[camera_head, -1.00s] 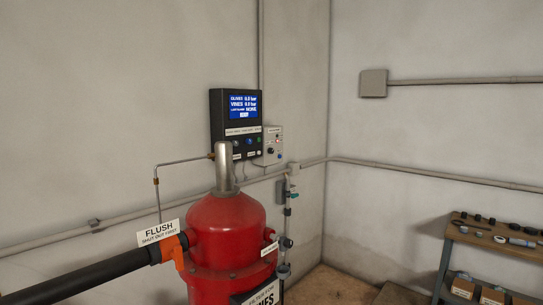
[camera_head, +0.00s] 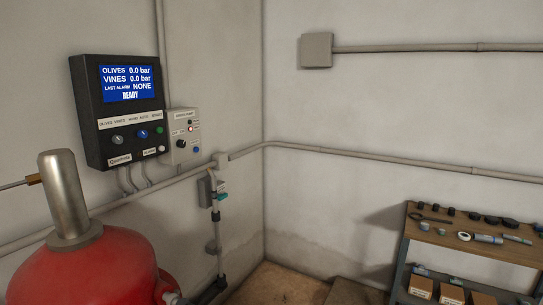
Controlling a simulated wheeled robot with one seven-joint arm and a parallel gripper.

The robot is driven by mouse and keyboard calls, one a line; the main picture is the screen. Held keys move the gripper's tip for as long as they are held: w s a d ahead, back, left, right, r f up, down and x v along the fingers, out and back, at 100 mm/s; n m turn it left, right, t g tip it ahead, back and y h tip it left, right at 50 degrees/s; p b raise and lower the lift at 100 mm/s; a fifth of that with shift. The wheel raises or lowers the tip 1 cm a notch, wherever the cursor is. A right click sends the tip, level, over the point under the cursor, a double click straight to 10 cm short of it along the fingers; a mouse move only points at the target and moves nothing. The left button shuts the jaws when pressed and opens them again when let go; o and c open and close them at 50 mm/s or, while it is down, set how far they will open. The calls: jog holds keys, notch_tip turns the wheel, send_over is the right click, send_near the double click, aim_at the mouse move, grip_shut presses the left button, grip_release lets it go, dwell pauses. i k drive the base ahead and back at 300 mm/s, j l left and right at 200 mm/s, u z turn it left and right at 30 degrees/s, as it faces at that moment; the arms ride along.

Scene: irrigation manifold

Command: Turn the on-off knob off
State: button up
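A black control panel (camera_head: 117,112) hangs on the left wall, with a lit blue screen (camera_head: 129,84) reading 0.0 bar for olives and vines, and READY. Below the screen are a grey knob (camera_head: 117,139), a blue knob (camera_head: 142,133) and a green button (camera_head: 159,130). A small light grey box (camera_head: 184,137) beside it carries a black knob (camera_head: 181,144) and a lit red lamp (camera_head: 191,128). The lettering around the knobs is too small to tell which is the on-off knob or its setting. My gripper is not in view.
A red tank (camera_head: 85,268) with a metal cylinder (camera_head: 63,195) on top stands in front, below the panel. A vertical pipe with a teal valve handle (camera_head: 221,197) runs below the grey box. A wooden-topped shelf (camera_head: 455,236) with small parts stands at the right.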

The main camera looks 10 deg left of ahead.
aim_at(181, 144)
jog(key=i+z, duration=0.3)
jog(key=i, duration=0.85)
jog(key=i+u, duration=0.25)
jog(key=u, duration=0.15)
jog(key=i+u, duration=0.25)
jog(key=u, duration=0.15)
jog(key=i+l+u, duration=0.2)
jog(key=u, duration=0.15)
